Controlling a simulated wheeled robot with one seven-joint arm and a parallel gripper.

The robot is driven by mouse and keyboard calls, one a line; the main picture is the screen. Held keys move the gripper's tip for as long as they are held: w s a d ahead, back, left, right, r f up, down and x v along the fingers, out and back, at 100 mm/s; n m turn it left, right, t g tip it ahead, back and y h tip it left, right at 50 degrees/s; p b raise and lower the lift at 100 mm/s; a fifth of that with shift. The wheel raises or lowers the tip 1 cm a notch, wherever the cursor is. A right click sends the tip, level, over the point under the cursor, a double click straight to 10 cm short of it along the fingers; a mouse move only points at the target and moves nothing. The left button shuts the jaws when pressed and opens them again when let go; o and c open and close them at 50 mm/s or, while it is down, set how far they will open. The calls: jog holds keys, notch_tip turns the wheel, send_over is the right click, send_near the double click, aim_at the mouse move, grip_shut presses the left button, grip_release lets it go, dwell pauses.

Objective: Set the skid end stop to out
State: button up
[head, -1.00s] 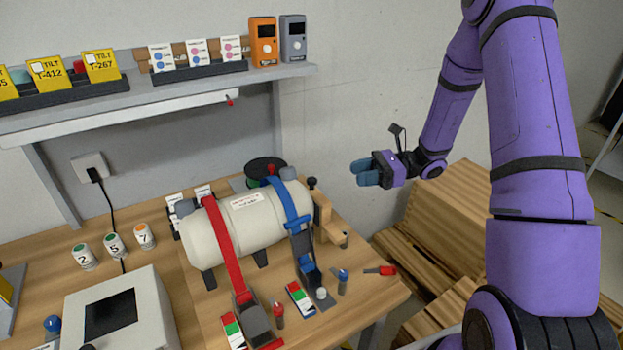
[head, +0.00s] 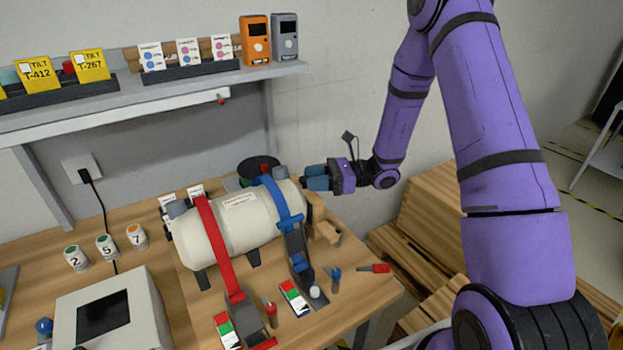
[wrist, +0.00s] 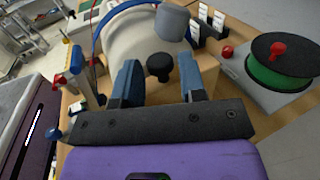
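The skid end stop is a wooden block (head: 324,231) at the right end of the white tank (head: 240,222). Its dark round knob (wrist: 160,66) shows in the wrist view, between my finger pads. My gripper (head: 308,178) is at the tank's right end, over the end stop, and hides the knob in the head view. In the wrist view my gripper (wrist: 160,76) is open, with one blue finger on each side of the knob. I cannot tell whether either finger touches it.
A red strap (head: 222,250) and a blue strap (head: 284,215) cross the tank. A green reel with a red knob (wrist: 278,66) stands close to the right in the wrist view. A red-handled tool (head: 375,268) lies near the bench edge. Wooden crates (head: 440,225) stand right of the bench.

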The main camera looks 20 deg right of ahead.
jog(key=shift+a, duration=0.45)
jog(key=shift+c, duration=0.2)
grip_shut()
jog(key=d, duration=0.2)
jog(key=w+d, duration=0.1)
jog(key=d, duration=0.2)
jog(key=shift+d, duration=0.1)
jog(key=shift+o, duration=0.2)
grip_release()
jog(key=shift+d, duration=0.1)
jog(key=s+d, duration=0.2)
jog(key=d, duration=0.8)
jog(key=shift+d, duration=0.2)
